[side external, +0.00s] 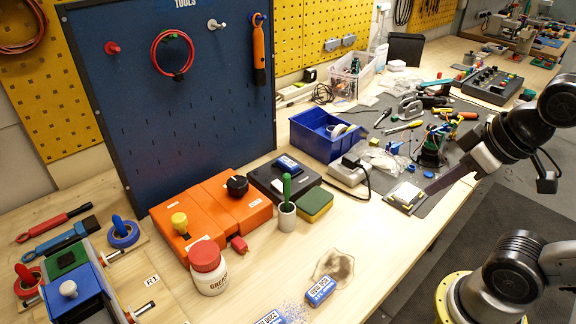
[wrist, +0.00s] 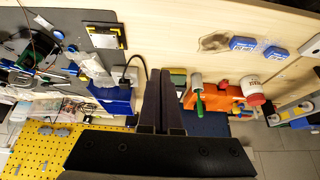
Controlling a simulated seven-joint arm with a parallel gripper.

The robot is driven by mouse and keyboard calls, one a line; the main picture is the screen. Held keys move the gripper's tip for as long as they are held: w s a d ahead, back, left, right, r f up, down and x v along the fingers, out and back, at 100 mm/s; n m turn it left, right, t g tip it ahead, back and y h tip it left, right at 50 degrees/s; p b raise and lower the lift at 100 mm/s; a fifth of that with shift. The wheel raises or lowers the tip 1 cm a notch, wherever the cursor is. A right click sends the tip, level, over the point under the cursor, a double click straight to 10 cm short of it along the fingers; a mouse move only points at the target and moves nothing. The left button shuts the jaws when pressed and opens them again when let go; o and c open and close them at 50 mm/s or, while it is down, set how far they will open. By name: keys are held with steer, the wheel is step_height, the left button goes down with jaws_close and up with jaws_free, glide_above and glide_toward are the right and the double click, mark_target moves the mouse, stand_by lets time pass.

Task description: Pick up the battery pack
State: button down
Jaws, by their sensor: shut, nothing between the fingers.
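Two small blue blocks with white lettering lie on the wooden bench top and look like battery packs. One (side external: 320,290) is beside a brown stain; the other (side external: 270,318) is at the bottom edge of the side view, partly cut off. I cannot read which is the battery pack. Both also show in the wrist view, one near the stain (wrist: 242,43) and one to its right (wrist: 276,52). My gripper (side external: 428,192) is over the right part of the bench, well away from both. Its dark fingers (wrist: 160,72) are together and empty.
An orange case (side external: 165,225), a white jar with a red lid (side external: 208,275), a cup with a green-handled tool (side external: 286,218) and a sponge (side external: 315,205) stand left of my gripper. A blue bin (side external: 322,140) and cluttered grey mat lie behind.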

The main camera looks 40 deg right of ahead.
steer(key=shift+c, duration=2.2)
jaws_free()
steer(key=w+r, duration=0.8)
steer(key=w, duration=0.2)
steer(key=g, duration=0.2)
glide_above(288, 162)
steer(key=s, duration=0.2)
step_height(288, 162, down, 14)
steer(key=shift+f, duration=0.15)
steer(key=shift+s+x, duration=0.2)
steer(key=shift+x, duration=3.05)
